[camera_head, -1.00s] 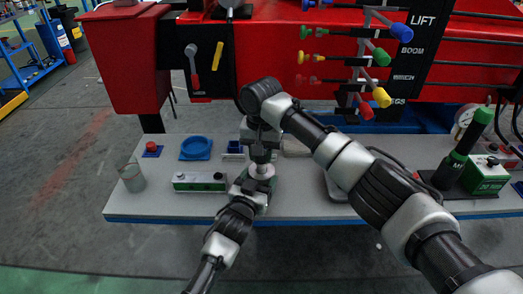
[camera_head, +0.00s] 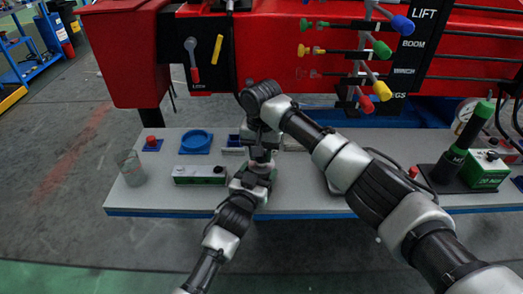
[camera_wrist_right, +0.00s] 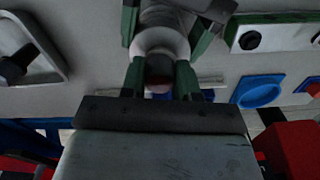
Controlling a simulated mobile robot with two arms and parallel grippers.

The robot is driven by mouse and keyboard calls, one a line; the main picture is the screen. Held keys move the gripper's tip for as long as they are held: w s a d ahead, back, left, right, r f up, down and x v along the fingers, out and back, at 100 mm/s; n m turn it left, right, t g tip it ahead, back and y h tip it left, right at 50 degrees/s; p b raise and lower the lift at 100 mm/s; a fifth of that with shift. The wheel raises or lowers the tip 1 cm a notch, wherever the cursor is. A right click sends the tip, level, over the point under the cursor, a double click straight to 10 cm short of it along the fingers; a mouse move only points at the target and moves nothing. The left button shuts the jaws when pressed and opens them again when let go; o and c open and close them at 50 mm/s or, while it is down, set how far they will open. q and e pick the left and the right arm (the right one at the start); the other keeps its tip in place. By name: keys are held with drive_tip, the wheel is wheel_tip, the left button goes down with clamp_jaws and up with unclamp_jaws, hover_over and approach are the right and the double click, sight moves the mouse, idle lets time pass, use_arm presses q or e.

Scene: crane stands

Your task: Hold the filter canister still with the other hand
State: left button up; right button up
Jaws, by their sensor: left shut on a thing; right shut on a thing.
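The filter canister (camera_wrist_right: 160,42) is a pale round body with a dark reddish end. In the right wrist view it sits between the green fingers of my right gripper (camera_wrist_right: 160,75), which is shut on it. In the head view my right gripper (camera_head: 261,154) comes down on it from above, and the canister is mostly hidden there. My left gripper (camera_head: 257,179) reaches it from the near side, low over the bench, and is shut on it. Its green fingers also show at the top of the right wrist view. The exact left contact is hidden.
A green-capped tool (camera_head: 462,145) stands right. Coloured levers (camera_head: 382,53) hang above.

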drive_tip(key=shift+f, duration=0.4)
drive_tip(key=o, duration=1)
drive_tip(key=shift+o, duration=0.2)
drive_tip(key=shift+r, duration=2.5)
drive_tip(key=shift+r, duration=0.15)
wheel_tip(320, 180, up, 12)
